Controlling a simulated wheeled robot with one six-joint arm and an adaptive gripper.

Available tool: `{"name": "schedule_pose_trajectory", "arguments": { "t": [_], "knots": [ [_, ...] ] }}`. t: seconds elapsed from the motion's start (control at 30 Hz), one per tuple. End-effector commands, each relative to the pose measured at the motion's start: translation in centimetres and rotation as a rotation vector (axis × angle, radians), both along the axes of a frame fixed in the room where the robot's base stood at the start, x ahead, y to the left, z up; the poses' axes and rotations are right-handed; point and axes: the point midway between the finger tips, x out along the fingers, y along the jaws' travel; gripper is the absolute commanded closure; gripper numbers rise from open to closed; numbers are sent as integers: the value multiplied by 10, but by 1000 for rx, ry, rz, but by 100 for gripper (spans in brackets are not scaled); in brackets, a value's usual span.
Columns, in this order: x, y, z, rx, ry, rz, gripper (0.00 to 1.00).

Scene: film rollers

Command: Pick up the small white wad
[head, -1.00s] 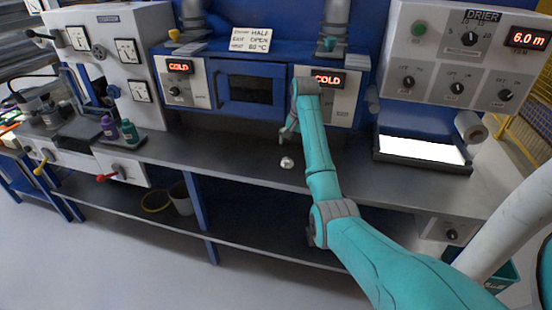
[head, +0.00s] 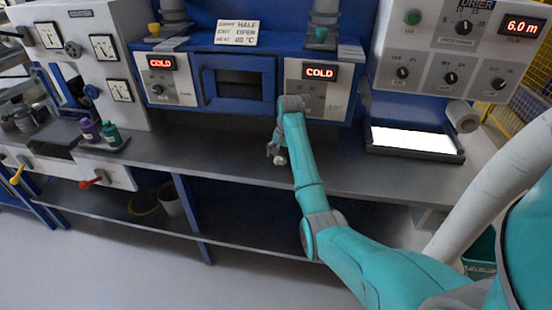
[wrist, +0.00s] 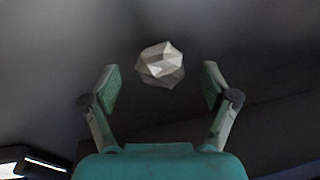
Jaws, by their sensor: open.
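The small white wad (wrist: 160,65) is a crumpled, faceted lump on the grey bench top. In the wrist view it lies between and a little beyond the fingertips of my gripper (wrist: 157,85), with a gap on each side. My gripper is open and empty. In the head view my gripper (head: 276,152) is low over the bench below the two COLD displays. The wad (head: 280,160) shows there only as a small pale spot at the fingertips, partly hidden by them.
The blue oven (head: 238,85) stands behind the bench (head: 225,155). A lit white tray (head: 412,140) lies to the right. Purple (head: 91,131) and green (head: 110,134) bottles stand to the left. The bench between the bottles and my gripper is clear.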

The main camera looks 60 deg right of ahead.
Motion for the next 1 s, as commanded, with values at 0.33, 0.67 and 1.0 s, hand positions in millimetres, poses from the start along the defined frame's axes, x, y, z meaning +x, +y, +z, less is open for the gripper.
{"name": "schedule_pose_trajectory", "arguments": {
  "t": [0.33,0.67,1.0],
  "knots": [
    [-7,1,-16,0,0,-3,15],
    [-6,2,-16,0,1,-2,59],
    [-3,1,-9,0,0,-1,59]
  ]
}}
